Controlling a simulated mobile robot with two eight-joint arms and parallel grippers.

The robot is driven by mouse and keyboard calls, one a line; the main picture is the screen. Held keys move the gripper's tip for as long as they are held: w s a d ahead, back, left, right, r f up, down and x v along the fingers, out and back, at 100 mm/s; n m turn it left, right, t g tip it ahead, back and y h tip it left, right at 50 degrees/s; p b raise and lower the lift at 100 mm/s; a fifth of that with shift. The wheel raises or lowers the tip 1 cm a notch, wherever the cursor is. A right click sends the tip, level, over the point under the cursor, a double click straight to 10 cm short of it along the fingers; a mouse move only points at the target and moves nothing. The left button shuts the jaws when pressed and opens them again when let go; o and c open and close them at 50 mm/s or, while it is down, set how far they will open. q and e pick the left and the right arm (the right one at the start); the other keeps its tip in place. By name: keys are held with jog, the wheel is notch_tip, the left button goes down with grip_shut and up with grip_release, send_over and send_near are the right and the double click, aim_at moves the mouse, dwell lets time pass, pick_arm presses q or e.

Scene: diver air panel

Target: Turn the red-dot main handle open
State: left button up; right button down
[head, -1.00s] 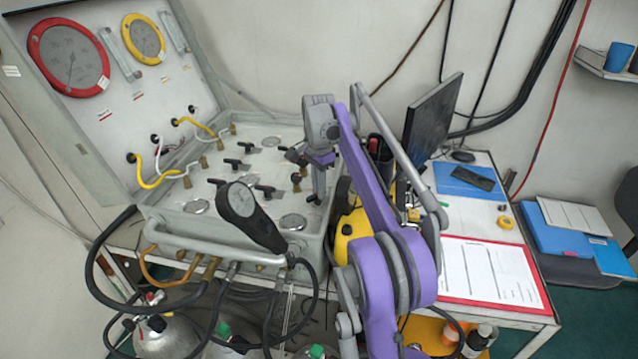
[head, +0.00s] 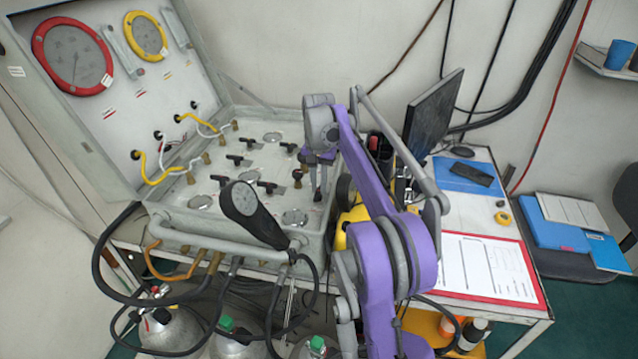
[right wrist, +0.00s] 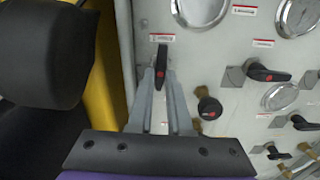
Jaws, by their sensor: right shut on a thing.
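A black lever handle with a red dot (right wrist: 161,66) is on the grey panel, near the panel's edge in the right wrist view. It points up and down in that view. My right gripper (right wrist: 161,82) is shut on this handle, one grey finger on each side. In the head view my right gripper (head: 317,192) reaches down to the right part of the panel, and its fingers and wrist hide the handle there. My left gripper is not in view.
More black handles (right wrist: 268,75) and a round black knob (right wrist: 209,107) stand close by. A black gauge (head: 246,205) rises at the panel's front edge. A yellow case (right wrist: 107,80) lies beside the panel. Hoses hang in front.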

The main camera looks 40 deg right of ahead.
aim_at(319, 189)
dwell(0.5)
jog(key=c, duration=0.8)
grip_release()
jog(key=shift+c, duration=0.2)
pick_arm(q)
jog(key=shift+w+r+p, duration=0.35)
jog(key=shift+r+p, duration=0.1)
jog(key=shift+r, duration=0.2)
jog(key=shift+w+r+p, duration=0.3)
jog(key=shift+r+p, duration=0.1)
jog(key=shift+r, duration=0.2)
pick_arm(e)
notch_tip(319, 189, up, 11)
jog(key=shift+f, duration=0.1)
